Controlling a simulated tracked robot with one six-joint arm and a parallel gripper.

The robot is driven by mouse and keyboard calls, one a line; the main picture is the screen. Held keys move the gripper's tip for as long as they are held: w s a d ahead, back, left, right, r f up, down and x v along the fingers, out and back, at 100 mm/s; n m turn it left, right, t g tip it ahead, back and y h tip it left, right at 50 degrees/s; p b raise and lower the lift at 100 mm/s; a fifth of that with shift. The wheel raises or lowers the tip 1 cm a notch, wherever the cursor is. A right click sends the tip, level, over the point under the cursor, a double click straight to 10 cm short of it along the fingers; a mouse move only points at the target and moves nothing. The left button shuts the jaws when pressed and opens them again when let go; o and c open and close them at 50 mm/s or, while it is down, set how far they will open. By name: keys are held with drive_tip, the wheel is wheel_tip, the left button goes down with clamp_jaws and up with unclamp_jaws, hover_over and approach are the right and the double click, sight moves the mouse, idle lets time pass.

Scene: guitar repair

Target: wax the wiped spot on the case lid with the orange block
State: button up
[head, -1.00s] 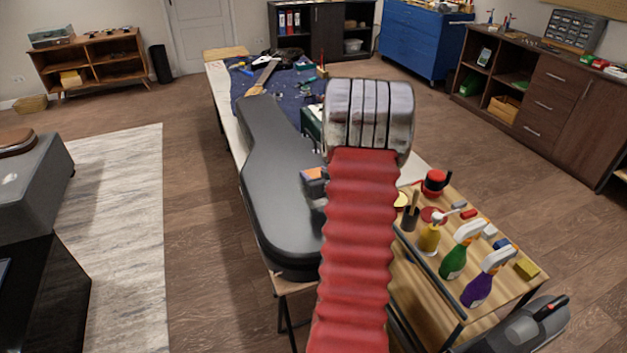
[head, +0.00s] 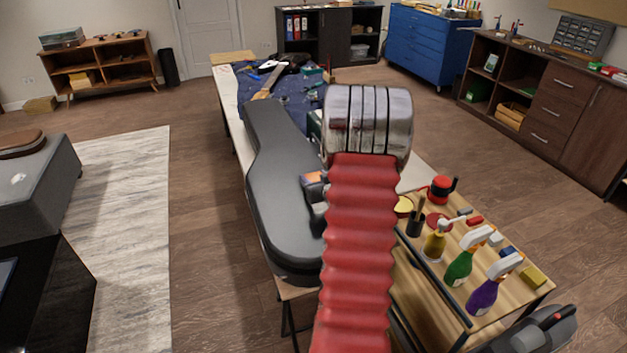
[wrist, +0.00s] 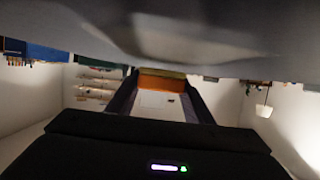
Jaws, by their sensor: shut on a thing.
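The black guitar case (head: 272,180) lies closed on the long table in the head view. Its dark lid (wrist: 60,45) spans the top of the upside-down wrist view, with a pale blurred glare on it. My gripper (wrist: 162,97) is shut on the orange block (wrist: 162,83), which has a yellowish layer along its lid side. In the head view the orange block (head: 312,178) shows small beside my red arm sleeve, over the lid's right side. The block is at or very close to the lid; I cannot tell whether they touch. I cannot make out the wiped spot.
A wooden side table (head: 420,296) at right holds a yellow bottle (head: 434,245), green spray bottle (head: 459,268), purple spray bottle (head: 484,296) and a red-and-black container (head: 441,189). A blue mat (head: 300,97) with tools covers the table's far end. Open floor lies left of the case.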

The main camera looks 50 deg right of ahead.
drive_tip(key=shift+s, duration=0.1)
drive_tip(key=shift+s+a+f, duration=0.1)
drive_tip(key=shift+s+a, duration=0.4)
drive_tip(key=shift+s, duration=0.3)
drive_tip(key=shift+s+a+f, duration=0.1)
drive_tip(key=shift+s+a, duration=0.35)
drive_tip(key=shift+s, duration=0.3)
drive_tip(key=shift+s+a+f, duration=0.1)
drive_tip(key=shift+s+a, duration=0.05)
drive_tip(key=shift+s, duration=0.05)
drive_tip(key=shift+w+a, duration=0.4)
drive_tip(key=shift+a, duration=0.35)
drive_tip(key=shift+w+d+r, duration=0.2)
drive_tip(key=shift+w+d, duration=0.4)
drive_tip(key=shift+w, duration=0.35)
drive_tip(key=shift+w+d+r, duration=0.2)
drive_tip(key=shift+w+d, duration=0.4)
drive_tip(key=shift+w, duration=0.3)
drive_tip(key=shift+r, duration=0.1)
